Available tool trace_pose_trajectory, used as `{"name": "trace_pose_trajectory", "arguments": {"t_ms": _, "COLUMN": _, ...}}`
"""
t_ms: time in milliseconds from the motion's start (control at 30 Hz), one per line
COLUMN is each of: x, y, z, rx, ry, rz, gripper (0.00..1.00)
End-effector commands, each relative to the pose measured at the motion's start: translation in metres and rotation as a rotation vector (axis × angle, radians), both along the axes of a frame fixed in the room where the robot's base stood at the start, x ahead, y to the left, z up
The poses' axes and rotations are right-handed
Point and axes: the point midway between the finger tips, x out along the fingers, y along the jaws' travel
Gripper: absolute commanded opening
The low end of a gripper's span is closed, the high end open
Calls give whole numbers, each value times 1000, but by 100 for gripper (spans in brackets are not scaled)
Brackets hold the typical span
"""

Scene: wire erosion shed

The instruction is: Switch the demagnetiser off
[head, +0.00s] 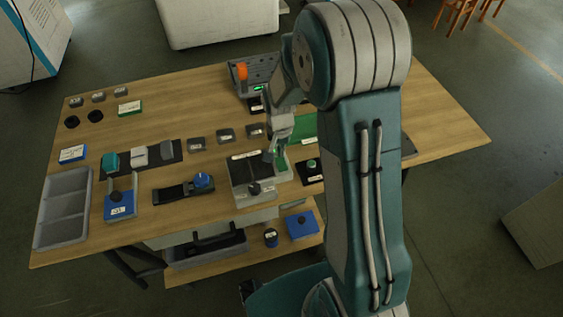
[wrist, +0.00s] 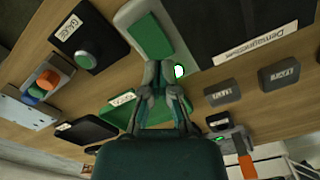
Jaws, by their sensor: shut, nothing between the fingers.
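The demagnetiser (head: 243,172) is a grey box with a dark plate near the front of the bench. In the wrist view its dark plate (wrist: 225,25) carries a "Demagnetiser" label (wrist: 255,43). Beside the plate, a grey strip holds a green rocker switch (wrist: 150,38). In the head view my gripper (head: 269,156) is over the box's right side. I cannot tell whether it touches.
A black box with a green button (wrist: 88,60) stands beside the demagnetiser. A blue-knobbed fixture (head: 203,181) stands left. An orange handle (head: 242,72) rises at the back.

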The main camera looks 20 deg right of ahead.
Motion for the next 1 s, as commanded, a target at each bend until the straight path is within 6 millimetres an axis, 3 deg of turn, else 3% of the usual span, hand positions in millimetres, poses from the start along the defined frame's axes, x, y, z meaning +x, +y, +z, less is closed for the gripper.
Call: {"name": "trace_pose_trajectory", "arguments": {"t_ms": 1000, "x": 0, "y": 0, "z": -13, "rx": 0, "ry": 1, "rz": 0, "gripper": 0}}
